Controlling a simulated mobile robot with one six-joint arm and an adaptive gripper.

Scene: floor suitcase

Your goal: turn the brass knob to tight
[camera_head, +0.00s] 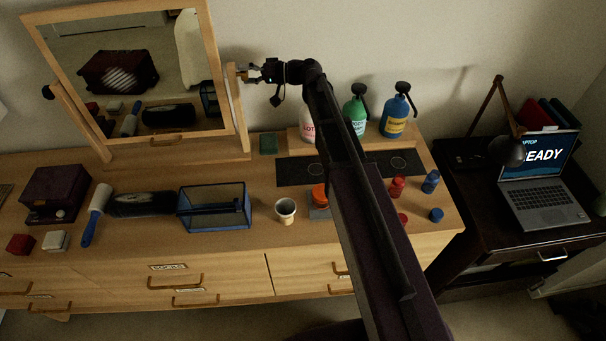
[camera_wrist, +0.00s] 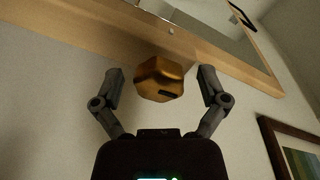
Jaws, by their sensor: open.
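The brass knob (camera_wrist: 159,80) is a faceted, gold-coloured piece with a dark slot mark on its face. In the wrist view it sits between the two fingers of my gripper (camera_wrist: 160,88), with a visible gap on each side. The fingers are open and do not appear to touch it. In the head view my gripper (camera_head: 256,72) is at the right post of the mirror stand (camera_head: 238,110), beside the tilting mirror frame (camera_head: 226,75). The knob is small there, at the post, partly hidden by the gripper. Any tight marking is not legible.
A laptop (camera_head: 540,180) stands far right.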

